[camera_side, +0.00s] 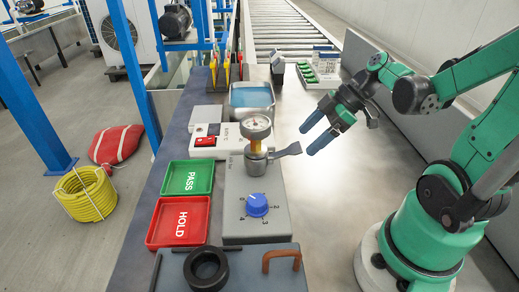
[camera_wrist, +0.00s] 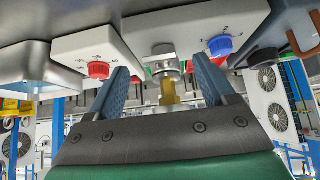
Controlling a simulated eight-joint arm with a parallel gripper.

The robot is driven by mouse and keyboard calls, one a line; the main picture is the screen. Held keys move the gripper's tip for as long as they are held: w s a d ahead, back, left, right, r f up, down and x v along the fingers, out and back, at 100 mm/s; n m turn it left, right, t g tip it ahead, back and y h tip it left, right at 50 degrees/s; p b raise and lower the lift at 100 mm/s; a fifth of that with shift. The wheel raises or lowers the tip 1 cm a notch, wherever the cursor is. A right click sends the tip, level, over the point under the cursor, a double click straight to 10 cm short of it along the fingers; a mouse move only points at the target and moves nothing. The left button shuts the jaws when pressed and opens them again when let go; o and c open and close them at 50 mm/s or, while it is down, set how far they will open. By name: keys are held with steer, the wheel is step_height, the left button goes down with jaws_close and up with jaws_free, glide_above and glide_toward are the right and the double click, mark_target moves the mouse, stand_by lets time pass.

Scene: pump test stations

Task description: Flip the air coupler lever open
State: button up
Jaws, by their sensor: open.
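The air coupler (camera_side: 255,163) is a grey metal fitting on the grey box with the blue knob. Its flat grey lever (camera_side: 287,152) sticks out to the right, roughly level. A round gauge (camera_side: 256,126) on an amber stem stands above it. My gripper (camera_side: 307,141) is open and empty, with blue fingers, to the right of the lever and apart from it. In the wrist view, which is upside down, the coupler (camera_wrist: 165,65) and brass-coloured stem appear between the two fingers (camera_wrist: 163,75).
A blue knob (camera_side: 257,204) sits in front of the coupler. Green PASS (camera_side: 188,178) and red HOLD (camera_side: 179,222) trays lie to the left. Bench right of the box is clear.

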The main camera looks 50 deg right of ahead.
steer(key=shift+r, duration=0.1)
step_height(320, 180, up, 7)
steer(key=g+h, duration=0.4)
steer(key=g, duration=0.1)
glide_above(297, 147)
steer(key=shift+s, duration=0.25)
steer(key=f, duration=0.1)
steer(key=f+h, duration=0.1)
steer(key=f, duration=0.1)
steer(key=shift+w+f, duration=0.35)
steer(key=shift+f, duration=3.35)
steer(key=shift+c, duration=0.3)
